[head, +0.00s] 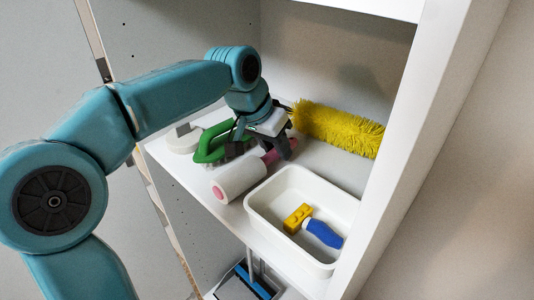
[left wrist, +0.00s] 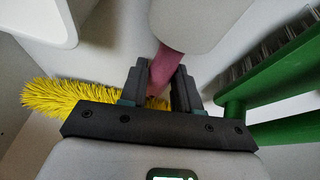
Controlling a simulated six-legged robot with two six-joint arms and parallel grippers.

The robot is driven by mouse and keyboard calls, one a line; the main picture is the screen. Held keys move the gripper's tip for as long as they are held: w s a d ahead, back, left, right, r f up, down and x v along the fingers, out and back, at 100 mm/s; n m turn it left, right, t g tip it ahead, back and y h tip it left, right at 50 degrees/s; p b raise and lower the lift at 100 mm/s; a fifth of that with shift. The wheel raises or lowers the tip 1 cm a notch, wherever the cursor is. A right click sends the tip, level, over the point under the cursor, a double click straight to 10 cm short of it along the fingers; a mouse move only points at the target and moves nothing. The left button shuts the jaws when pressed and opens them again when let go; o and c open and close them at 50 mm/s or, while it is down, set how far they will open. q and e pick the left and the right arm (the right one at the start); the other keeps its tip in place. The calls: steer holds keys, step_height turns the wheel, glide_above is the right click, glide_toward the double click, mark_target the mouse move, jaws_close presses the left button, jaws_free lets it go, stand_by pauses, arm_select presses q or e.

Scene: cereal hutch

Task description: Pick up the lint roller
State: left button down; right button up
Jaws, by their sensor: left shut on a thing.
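The lint roller (head: 239,180) has a white cylinder with a pink end and a pink handle. It lies on the hutch shelf, to the left of the white bin. In the left wrist view its pink handle (left wrist: 166,66) runs between the fingers, with the white roll (left wrist: 200,18) beyond. My left gripper (head: 265,150) reaches down over the handle and is shut on it. In the left wrist view the fingers of my left gripper (left wrist: 160,88) stand on both sides of the handle. My right gripper is not in view.
A white bin (head: 259,211) holds a yellow block (head: 297,218) and a blue bottle-like thing (head: 324,233). A green-handled brush (head: 208,147) lies close on the left, a yellow duster (head: 340,129) behind. The shelf's side panel (head: 395,150) bounds the right.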

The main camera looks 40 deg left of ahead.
mark_target(269, 154)
arm_select(q)
step_height(269, 154, up, 7)
steer(key=shift+s+r+p, duration=0.1)
steer(key=shift+r+p, duration=0.05)
steer(key=shift+p, duration=0.8)
steer(key=shift+s+a+f+b, duration=0.1)
steer(key=shift+s+f+b, duration=0.15)
steer(key=shift+s, duration=0.25)
steer(key=shift+s+f+b, duration=0.15)
steer(key=shift+s+b, duration=0.2)
steer(key=shift+s, duration=0.15)
steer(key=s+a+b, duration=0.1)
steer(key=s+b, duration=0.1)
steer(key=s, duration=1.5)
steer(key=shift+s+a+b, duration=0.15)
steer(key=shift+s+b, duration=0.15)
steer(key=shift+b, duration=0.1)
steer(key=shift+s+a+r, duration=0.1)
steer(key=shift+s, duration=0.1)
